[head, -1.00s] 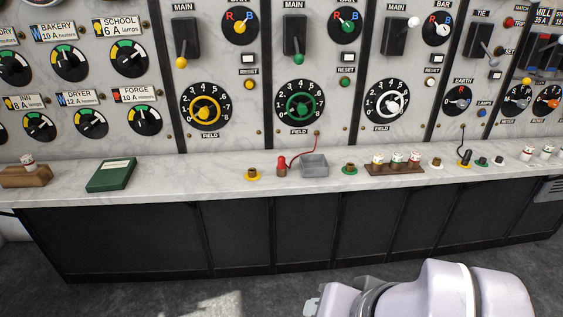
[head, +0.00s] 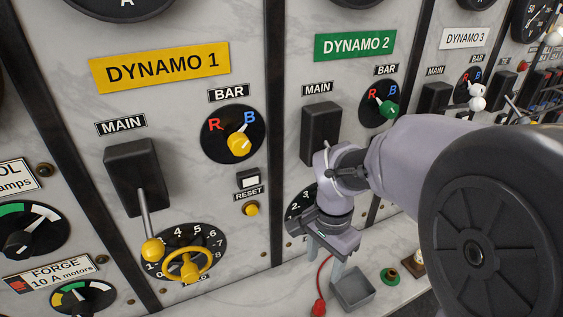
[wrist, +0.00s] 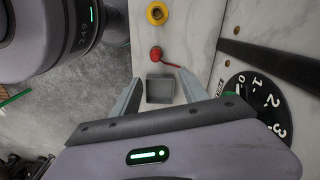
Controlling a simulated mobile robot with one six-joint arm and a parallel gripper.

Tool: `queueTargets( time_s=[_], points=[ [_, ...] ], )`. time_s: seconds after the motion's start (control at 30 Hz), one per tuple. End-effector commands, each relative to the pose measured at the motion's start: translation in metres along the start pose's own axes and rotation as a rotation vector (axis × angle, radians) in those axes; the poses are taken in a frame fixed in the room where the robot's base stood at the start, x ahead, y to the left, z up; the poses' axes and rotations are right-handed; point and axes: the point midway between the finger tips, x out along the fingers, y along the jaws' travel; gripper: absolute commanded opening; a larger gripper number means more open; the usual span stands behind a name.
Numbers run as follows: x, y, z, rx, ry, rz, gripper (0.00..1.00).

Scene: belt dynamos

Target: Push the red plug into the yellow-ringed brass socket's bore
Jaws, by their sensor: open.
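The red plug (head: 319,306) stands on the marble ledge left of the grey tray, with its red lead running up from it. It also shows in the wrist view (wrist: 155,54), between the tray and the yellow-ringed brass socket (wrist: 157,13) at the top. That socket is out of the head view. My gripper (head: 325,262) is open and points down above the ledge, near the grey tray. In the wrist view my open gripper (wrist: 159,77) has its fingers on either side of the tray, with the plug beyond the fingertips.
The grey open tray (head: 352,300) sits on the ledge just right of the plug. A green-ringed socket (head: 390,277) stands right of it. The upright panel, with the yellow handwheel (head: 188,266) and levers, rises close behind. In the wrist view the ledge around the yellow-ringed socket is clear.

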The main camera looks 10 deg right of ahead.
Motion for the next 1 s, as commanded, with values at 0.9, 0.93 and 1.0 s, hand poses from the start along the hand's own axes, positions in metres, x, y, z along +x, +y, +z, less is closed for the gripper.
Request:
queueTargets(
  time_s=[0.9,0.93,1.0],
  points=[
    [0.176,0.001,0.000,0.002,-0.001,0.003,0.52],
    [0.176,0.001,0.000,0.002,-0.001,0.003,0.52],
    [0.176,0.001,0.000,0.002,-0.001,0.003,0.52]
  ],
)
